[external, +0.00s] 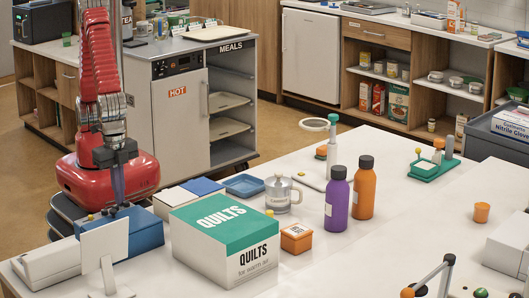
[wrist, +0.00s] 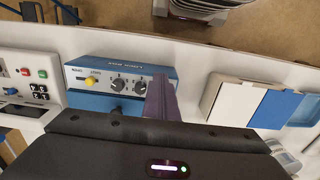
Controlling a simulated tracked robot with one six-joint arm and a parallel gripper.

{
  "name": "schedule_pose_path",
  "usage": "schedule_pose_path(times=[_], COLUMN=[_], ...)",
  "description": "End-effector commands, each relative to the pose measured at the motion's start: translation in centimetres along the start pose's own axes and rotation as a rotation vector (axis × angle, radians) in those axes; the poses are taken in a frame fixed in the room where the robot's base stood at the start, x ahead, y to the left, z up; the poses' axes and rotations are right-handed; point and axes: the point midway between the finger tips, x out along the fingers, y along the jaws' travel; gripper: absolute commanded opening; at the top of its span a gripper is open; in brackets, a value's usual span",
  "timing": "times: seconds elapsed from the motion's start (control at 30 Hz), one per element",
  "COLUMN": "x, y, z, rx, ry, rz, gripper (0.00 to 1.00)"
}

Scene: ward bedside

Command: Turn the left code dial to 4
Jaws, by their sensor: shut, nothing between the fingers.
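A blue box with a pale dial panel (wrist: 102,73) stands on the white table; the blue box also shows in the external view (external: 147,235). In the wrist view its panel carries a yellow knob (wrist: 90,82) and two round black dials, a left one (wrist: 118,85) and a right one (wrist: 141,87). Their numbers are too small to read. My gripper (wrist: 161,88) is shut and empty, with its fingers over the panel's right part, just right of the right dial, hiding what lies behind. In the external view my gripper (external: 119,203) points down at the box; contact cannot be told.
A white upright panel (external: 104,246) stands in front of the box. A large quilts box (external: 211,220) is to its right. In the wrist view, a control unit with buttons (wrist: 27,77) is left, and a white box (wrist: 228,100) and blue tray (wrist: 308,108) are right.

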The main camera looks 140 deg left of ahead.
Motion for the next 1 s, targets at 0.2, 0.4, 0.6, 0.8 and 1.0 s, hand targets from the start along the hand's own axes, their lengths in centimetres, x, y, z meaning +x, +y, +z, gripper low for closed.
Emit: schedule_pose_path(times=[0.2,0.4,0.6,0.8,1.0], x=[0.0,0.0,-0.1,-0.1,-0.1], y=[-0.5,-0.9,-1.1,-1.1,-1.1], z=[0.0,0.0,0.1,0.6,0.9], rx=[-0.001,-0.001,-0.001,0.0,0.0], ry=[0.003,0.003,0.003,0.003,0.002], rz=[0.0,0.0,0.0,0.001,0.001], gripper=[0.0,0.0,0.0,0.0,0.0])
